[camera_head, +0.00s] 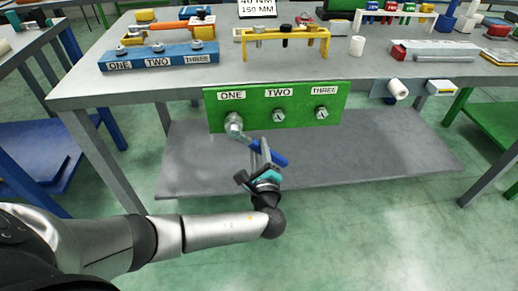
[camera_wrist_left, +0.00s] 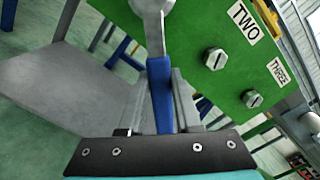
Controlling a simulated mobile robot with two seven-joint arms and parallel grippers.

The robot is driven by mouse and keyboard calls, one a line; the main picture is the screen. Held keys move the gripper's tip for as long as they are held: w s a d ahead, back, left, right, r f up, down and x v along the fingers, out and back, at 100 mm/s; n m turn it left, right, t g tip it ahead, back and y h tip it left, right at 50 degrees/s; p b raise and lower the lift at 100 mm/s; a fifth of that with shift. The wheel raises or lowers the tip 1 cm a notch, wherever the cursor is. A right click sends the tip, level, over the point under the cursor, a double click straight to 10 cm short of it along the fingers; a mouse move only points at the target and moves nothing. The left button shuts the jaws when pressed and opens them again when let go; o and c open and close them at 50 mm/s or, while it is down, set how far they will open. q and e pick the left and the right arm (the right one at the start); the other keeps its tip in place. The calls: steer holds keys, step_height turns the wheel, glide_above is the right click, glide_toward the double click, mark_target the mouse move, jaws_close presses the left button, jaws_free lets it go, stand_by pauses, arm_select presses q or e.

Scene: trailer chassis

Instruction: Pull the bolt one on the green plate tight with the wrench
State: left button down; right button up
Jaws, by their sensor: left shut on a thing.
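The green plate (camera_head: 300,98) hangs at the table's front edge, with bolts under the labels ONE, TWO and THREE. The wrench (camera_head: 235,127) has its grey head over bolt one, which it hides. Its blue handle (camera_head: 268,153) slants down to the right. My left gripper (camera_head: 262,160) is shut on the blue handle, below the plate. The handle also shows between the fingers in the left wrist view (camera_wrist_left: 160,92). Bolt two (camera_head: 278,115) and bolt three (camera_head: 321,113) are bare; both show in the left wrist view too. My right gripper is not in view.
The grey table (camera_head: 215,85) carries a blue rack (camera_head: 160,57) labelled ONE, TWO, THREE, a yellow stand (camera_head: 285,38) and a white cylinder (camera_head: 357,46). A grey lower shelf (camera_head: 370,150) lies behind my gripper. The floor in front is clear.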

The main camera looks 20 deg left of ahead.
arm_select(q)
steer(key=shift+x, duration=0.8)
stand_by(0.7)
steer(key=shift+d+r, duration=0.1)
steer(key=c, duration=1.2)
jaws_free()
jaws_close()
